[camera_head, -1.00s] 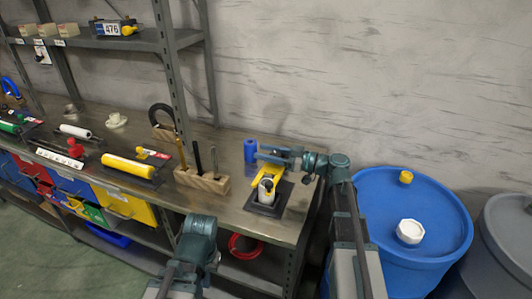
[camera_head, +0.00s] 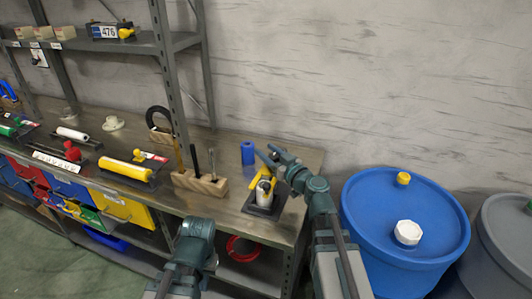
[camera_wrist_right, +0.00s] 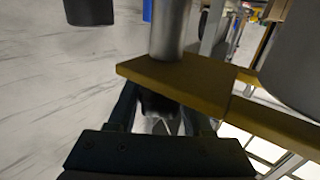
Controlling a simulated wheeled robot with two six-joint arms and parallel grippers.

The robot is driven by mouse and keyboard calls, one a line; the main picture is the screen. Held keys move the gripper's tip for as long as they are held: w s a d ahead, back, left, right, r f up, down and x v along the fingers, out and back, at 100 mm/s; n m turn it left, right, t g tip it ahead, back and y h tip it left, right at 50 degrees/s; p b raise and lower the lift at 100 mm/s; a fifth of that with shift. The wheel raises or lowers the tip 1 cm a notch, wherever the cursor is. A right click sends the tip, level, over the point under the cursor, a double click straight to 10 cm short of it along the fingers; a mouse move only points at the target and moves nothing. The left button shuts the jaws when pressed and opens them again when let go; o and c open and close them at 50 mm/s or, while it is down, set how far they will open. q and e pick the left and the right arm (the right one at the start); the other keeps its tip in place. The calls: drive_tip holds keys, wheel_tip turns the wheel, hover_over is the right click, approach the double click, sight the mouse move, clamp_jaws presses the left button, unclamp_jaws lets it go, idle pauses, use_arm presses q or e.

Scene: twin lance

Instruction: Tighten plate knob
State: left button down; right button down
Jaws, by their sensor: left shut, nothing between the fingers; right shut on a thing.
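A black square plate (camera_head: 264,208) lies near the right end of the bench, with a pale upright post (camera_head: 264,188) on it. A yellow lever-like piece (camera_head: 262,172) sits at the top of the post. My right gripper (camera_head: 270,156) is at the yellow piece's far end and shut on it. In the right wrist view the yellow bar (camera_wrist_right: 190,82) crosses just beyond the fingers (camera_wrist_right: 160,108), with a metal rod (camera_wrist_right: 170,30) standing on it. My left gripper (camera_head: 197,228) is shut and empty in front of the bench. Its fingertips are hard to make out.
A blue drum (camera_head: 365,220) stands right of the bench. A shelf post (camera_head: 170,90) rises behind the wooden block.

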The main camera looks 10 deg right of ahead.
drive_tip(key=shift+d+m+h, duration=0.1)
drive_tip(key=shift+m+h, duration=0.3)
drive_tip(key=shift+h, duration=0.2)
drive_tip(key=shift+c, duration=1.6)
unclamp_jaws()
